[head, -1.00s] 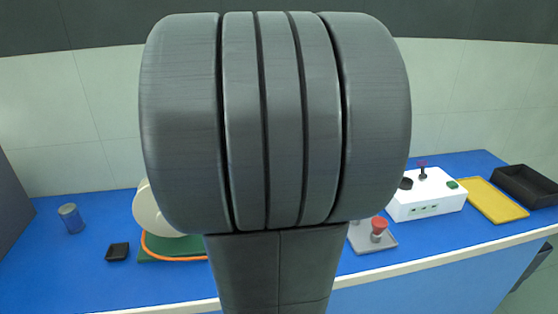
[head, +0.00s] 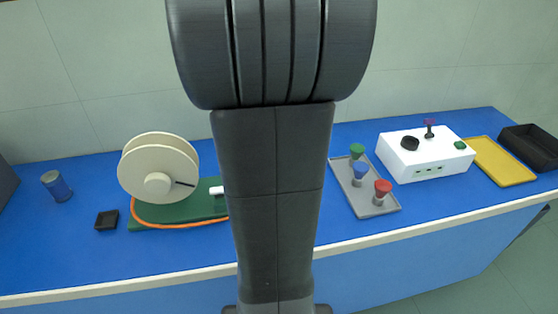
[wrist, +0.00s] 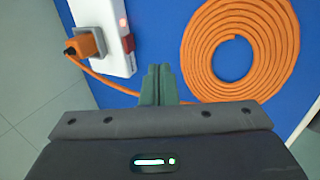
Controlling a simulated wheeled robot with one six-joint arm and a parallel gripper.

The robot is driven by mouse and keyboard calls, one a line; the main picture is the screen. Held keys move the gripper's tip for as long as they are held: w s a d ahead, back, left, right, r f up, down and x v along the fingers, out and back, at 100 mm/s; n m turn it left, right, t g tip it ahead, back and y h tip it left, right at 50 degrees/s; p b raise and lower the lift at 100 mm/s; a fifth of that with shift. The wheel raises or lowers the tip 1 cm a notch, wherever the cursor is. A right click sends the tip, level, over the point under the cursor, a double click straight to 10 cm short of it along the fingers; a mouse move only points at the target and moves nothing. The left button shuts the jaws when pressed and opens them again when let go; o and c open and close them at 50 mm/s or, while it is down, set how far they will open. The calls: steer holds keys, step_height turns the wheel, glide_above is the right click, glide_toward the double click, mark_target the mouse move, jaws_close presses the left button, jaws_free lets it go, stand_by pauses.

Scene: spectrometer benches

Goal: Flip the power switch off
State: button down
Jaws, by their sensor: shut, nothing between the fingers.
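In the wrist view a white power strip (wrist: 108,55) lies on the blue bench top at the upper left. A red rocker switch (wrist: 129,43) sits at its right edge, and a small red light (wrist: 123,22) glows above it. An orange plug (wrist: 80,46) sits in the strip's grey socket (wrist: 90,42). My gripper (wrist: 159,72) is shut and empty, its fingertips to the right of and slightly below the switch in the picture, apart from it. Which way the switch is tipped is hard to tell. In the head view the strip and my gripper do not show.
A coiled orange cable (wrist: 272,85) lies right of my fingers. On the blue bench (head: 90,260) are a cream reel (head: 150,165), a grey tray (head: 378,210) with coloured knobbed pieces, a white box (head: 430,165), a yellow tray (head: 505,165) and a black bin (head: 530,145).

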steer(key=x, duration=0.8)
steer(key=shift+s, duration=0.1)
steer(key=w, duration=0.3)
steer(key=shift+w+a+r+p, duration=0.1)
steer(key=shift+a+p, duration=0.2)
steer(key=shift+p, duration=0.1)
steer(key=shift+w+a, duration=0.1)
steer(key=shift+w, duration=0.35)
steer(key=shift+w+a+r+g+p, duration=0.1)
steer(key=shift+w+r+g+p, duration=0.45)
steer(key=shift+p, duration=0.65)
steer(key=shift+f, duration=0.3)
